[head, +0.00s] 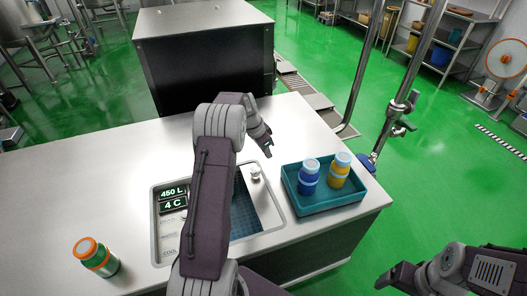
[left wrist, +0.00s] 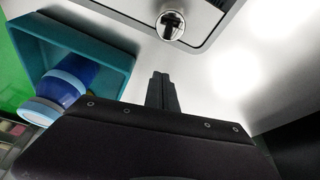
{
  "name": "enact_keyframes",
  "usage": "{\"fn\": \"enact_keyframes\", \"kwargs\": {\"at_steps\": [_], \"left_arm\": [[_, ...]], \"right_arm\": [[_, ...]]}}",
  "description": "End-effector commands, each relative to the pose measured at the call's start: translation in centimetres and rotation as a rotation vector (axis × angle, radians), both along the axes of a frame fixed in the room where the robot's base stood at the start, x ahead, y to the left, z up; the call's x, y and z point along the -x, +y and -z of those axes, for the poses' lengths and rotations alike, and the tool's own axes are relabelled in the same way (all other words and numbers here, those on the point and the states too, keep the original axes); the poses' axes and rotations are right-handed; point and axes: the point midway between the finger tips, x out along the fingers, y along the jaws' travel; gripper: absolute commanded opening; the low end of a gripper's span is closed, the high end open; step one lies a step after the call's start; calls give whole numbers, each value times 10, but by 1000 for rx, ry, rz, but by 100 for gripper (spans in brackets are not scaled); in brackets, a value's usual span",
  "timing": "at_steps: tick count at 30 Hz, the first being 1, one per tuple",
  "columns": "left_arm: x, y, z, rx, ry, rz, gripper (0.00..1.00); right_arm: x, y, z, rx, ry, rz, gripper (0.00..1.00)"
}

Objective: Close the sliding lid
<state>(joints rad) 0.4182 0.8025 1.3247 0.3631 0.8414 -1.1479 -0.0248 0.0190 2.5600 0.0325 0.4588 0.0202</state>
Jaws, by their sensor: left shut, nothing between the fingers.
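The cooler (head: 160,246) is set into the white counter, with a display reading 450 L and 4 C. Its opening (head: 240,215) shows a dark blue grid inside, partly hidden behind my left arm. A small round metal knob (head: 255,172) stands at the far end of the opening; it also shows in the left wrist view (left wrist: 171,25). How far the sliding lid extends is hidden. My left gripper (head: 267,150) is shut and empty, just beyond the knob and apart from it; its closed fingers show in the left wrist view (left wrist: 161,90). My right gripper (head: 387,280) is off the counter.
A green bottle with an orange cap (head: 96,257) stands at the left front. A dark metal box (head: 205,70) stands behind.

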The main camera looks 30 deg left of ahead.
Motion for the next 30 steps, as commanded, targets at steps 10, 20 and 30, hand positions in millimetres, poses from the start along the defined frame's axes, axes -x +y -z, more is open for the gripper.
{"fn": "enact_keyframes", "kwargs": {"at_steps": [10, 20, 30], "left_arm": [[4, 3, 46, -1, -1, -3, 0], [21, 12, 45, 0, 0, 1, 0], [24, 14, 46, -1, 0, 0, 0]], "right_arm": [[0, 0, 10, 0, 0, 0, 82], [0, 0, 11, 0, 0, 0, 82], [0, 0, 13, 0, 0, 0, 82]]}}
